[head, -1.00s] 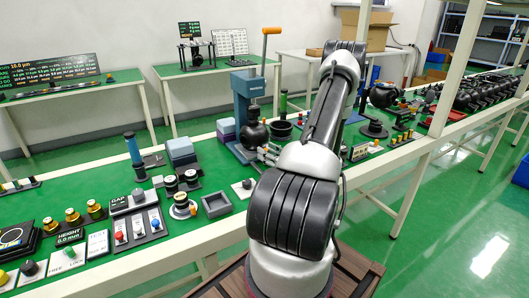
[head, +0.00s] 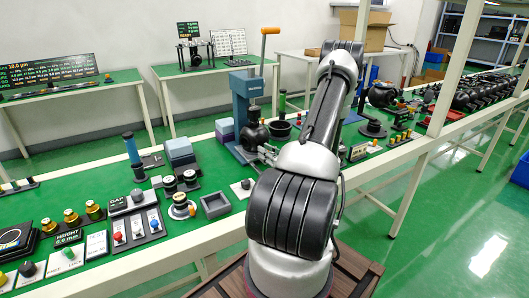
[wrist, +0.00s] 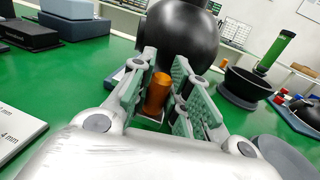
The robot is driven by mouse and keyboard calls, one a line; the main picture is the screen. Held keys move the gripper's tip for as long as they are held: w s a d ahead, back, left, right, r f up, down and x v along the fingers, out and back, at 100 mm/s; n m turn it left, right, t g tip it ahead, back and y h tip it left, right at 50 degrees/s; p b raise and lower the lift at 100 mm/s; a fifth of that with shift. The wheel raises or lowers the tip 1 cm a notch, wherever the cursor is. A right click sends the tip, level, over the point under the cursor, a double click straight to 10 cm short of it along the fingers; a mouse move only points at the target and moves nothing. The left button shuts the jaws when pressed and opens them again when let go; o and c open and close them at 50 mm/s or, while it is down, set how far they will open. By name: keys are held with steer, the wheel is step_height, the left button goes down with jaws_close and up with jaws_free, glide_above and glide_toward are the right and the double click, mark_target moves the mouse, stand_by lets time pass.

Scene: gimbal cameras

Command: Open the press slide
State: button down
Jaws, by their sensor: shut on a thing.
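The blue press (head: 247,95) stands on the green bench with its orange lever (head: 266,40) upright on the right. My gripper (head: 262,153) is low at the front of the press, partly hidden by my arm in the head view. In the wrist view my gripper (wrist: 160,98) is shut on an upright orange knob (wrist: 158,92), with one green-padded finger on each side. A large black rounded body (wrist: 182,35) rises just beyond the knob; it also shows beside the press in the head view (head: 252,134). The slide itself cannot be made out behind the fingers.
A black bowl (wrist: 247,85) with a green-handled tool (wrist: 276,50) stands right of my gripper. Grey-blue blocks (head: 181,152) stand left of the press. A grey square tray (head: 215,205) and several knobs and switches fill the bench front.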

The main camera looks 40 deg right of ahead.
steer(key=s+a, duration=0.1)
steer(key=s, duration=0.3)
steer(key=s+a, duration=0.1)
steer(key=s, duration=0.3)
steer(key=s+a, duration=0.1)
steer(key=s, duration=0.3)
steer(key=shift+s, duration=0.3)
steer(key=c, duration=1.3)
jaws_free()
steer(key=shift+s, duration=0.1)
steer(key=s, duration=1.2)
steer(key=shift+a, duration=0.25)
